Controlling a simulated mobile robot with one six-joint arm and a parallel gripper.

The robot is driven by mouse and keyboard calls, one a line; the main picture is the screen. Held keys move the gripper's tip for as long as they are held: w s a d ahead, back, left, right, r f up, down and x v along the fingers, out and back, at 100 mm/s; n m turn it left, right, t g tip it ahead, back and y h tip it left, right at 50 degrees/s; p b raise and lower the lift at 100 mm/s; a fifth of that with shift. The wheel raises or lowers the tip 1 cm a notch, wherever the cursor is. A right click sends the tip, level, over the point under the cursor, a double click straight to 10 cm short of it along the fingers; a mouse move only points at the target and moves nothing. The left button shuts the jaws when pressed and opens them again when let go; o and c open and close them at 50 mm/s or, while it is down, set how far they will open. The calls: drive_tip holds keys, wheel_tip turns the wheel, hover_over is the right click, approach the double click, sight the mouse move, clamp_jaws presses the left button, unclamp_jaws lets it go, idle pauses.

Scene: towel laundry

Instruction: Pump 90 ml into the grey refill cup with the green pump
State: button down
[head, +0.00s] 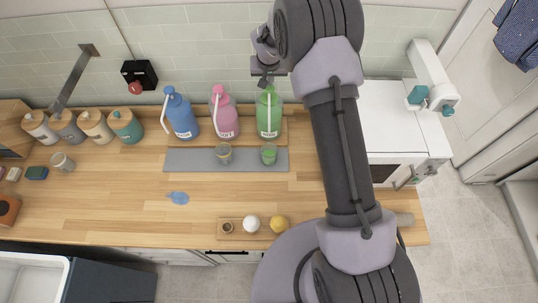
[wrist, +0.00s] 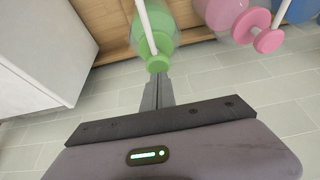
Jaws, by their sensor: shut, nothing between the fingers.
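The green pump bottle (head: 269,115) stands at the back of the counter, at the right end of the row of pumps. My gripper (head: 265,82) is at its top, with the fingers shut and empty. In the wrist view the shut fingertips (wrist: 157,78) are at the round green pump head (wrist: 157,64); I cannot tell whether they touch. A small cup with green in or on it (head: 268,156) stands in front of the green pump on a grey mat (head: 188,161). A greyish cup (head: 224,156) stands in front of the pink pump. I cannot read any fill level.
A pink pump (head: 225,118) and a blue pump (head: 181,116) stand left of the green one. Several lidded jars (head: 126,127) are further left. A blue puddle-like patch (head: 178,198) lies on the counter. A tray (head: 238,232) with balls is at the front.

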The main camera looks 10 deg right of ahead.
sight(269, 88)
drive_tip(key=shift+f+b, duration=1.65)
drive_tip(key=shift+r, duration=0.1)
drive_tip(key=shift+r+p, duration=0.5)
drive_tip(key=shift+r, duration=1.15)
wheel_tip(269, 88, up, 6)
drive_tip(key=shift+p, duration=1.15)
